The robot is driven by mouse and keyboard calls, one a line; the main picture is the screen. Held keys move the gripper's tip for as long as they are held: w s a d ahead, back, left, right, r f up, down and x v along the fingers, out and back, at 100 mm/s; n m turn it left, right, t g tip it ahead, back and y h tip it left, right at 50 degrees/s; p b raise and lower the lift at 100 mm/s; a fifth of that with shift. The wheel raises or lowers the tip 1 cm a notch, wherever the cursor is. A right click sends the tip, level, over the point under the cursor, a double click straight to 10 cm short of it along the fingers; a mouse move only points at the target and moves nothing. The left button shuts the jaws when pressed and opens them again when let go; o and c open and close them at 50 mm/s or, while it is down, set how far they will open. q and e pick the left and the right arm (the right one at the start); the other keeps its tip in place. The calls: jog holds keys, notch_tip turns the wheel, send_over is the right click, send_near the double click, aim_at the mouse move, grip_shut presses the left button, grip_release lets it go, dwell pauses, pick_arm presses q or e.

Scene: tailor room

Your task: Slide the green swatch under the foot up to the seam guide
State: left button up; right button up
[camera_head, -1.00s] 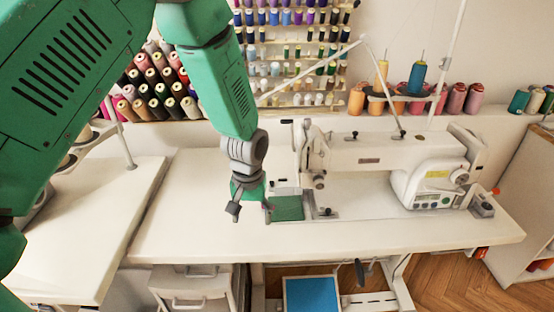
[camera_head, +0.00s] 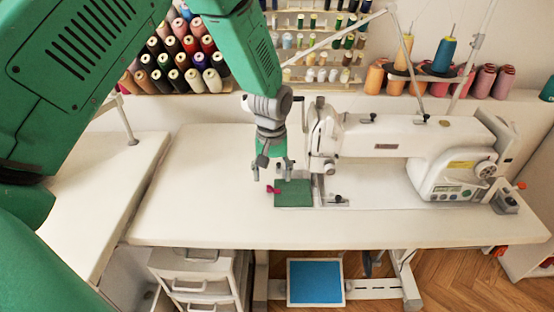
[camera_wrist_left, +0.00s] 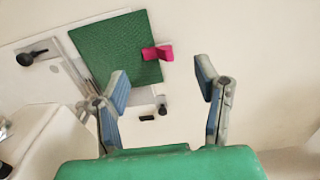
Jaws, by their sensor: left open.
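The green swatch (camera_head: 293,195) lies flat on the sewing table, its right edge close to the machine's needle and foot area (camera_head: 317,190). A pink tab (camera_head: 273,189) is at its left edge. In the left wrist view the swatch (camera_wrist_left: 115,50) and pink tab (camera_wrist_left: 157,53) lie beyond the fingers. My left gripper (camera_head: 272,175) is open and empty, above the swatch's back left corner; its spread fingers also show in the left wrist view (camera_wrist_left: 162,82). A small dark-knobbed fitting (camera_head: 338,199), possibly the seam guide, sits right of the swatch. Whether the foot touches the swatch is unclear.
The white sewing machine (camera_head: 400,140) stands right of the gripper. The white table (camera_head: 190,215) is clear to the left and front. Thread spools (camera_head: 185,60) stand behind. A blue pedal (camera_head: 315,281) is on the floor below.

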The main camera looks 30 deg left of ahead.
aim_at(271, 185)
pick_arm(q)
jog(key=f, duration=0.3)
jog(key=shift+s+a+f, duration=0.1)
jog(key=shift+a+f, duration=0.1)
jog(key=shift+f, duration=0.2)
jog(key=shift+d+f, duration=0.2)
jog(key=shift+d, duration=0.6)
jog(key=shift+a+f, duration=0.1)
jog(key=shift+a, duration=0.4)
jog(key=c, duration=1.2)
jog(key=shift+a, duration=0.2)
